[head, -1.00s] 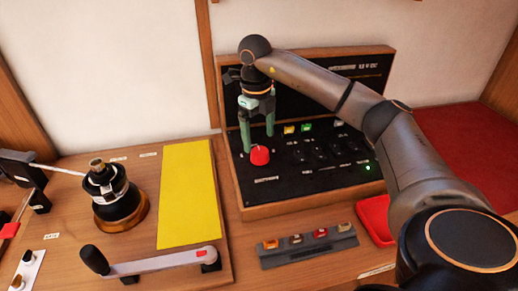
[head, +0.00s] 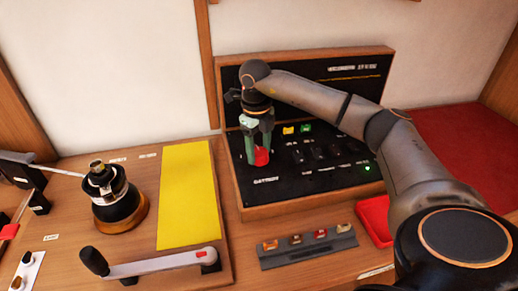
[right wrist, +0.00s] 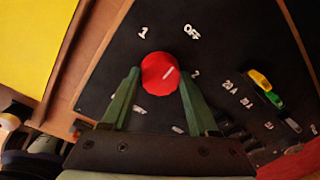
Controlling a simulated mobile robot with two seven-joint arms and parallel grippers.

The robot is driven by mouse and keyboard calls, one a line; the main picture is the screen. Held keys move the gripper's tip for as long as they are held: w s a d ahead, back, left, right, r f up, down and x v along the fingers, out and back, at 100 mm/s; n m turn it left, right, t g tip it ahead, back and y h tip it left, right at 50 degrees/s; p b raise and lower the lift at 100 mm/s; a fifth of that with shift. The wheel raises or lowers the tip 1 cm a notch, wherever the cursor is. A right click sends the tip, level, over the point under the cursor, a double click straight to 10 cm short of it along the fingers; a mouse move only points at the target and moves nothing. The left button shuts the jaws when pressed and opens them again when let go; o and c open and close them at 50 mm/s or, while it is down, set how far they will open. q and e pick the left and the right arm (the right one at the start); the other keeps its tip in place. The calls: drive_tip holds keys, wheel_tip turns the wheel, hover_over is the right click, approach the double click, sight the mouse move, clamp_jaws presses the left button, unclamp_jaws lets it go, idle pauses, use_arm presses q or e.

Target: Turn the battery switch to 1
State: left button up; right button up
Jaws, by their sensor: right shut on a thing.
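The battery switch is a round red knob (head: 262,157) on the black panel (head: 285,185), above a white label. In the right wrist view the knob (right wrist: 158,74) has a white mark pointing to the upper right, roughly toward "OFF" (right wrist: 191,32). The "1" (right wrist: 143,33) is at the knob's upper left and the "2" (right wrist: 196,73) to its right. My right gripper (head: 258,155) points down at the panel, its green fingers shut on the knob from both sides; they partly hide it in the head view. My left gripper is not in view.
Small switches with yellow and green caps (head: 306,128) stand right of the knob on the panel. A strip of coloured pieces (head: 308,249) lies in front. A winch (head: 117,205), a crank handle (head: 150,265) and a yellow sheet (head: 185,200) are to the left.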

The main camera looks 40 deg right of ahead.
drive_tip(key=c, duration=0.8)
drive_tip(key=shift+r+n+p, duration=0.1)
drive_tip(key=shift+n+p, duration=0.3)
drive_tip(key=shift+n, duration=0.7)
drive_tip(key=n, duration=0.3)
drive_tip(key=shift+n+p, duration=0.3)
drive_tip(key=n, duration=0.6)
drive_tip(key=shift+t, duration=0.4)
drive_tip(key=o, duration=1.4)
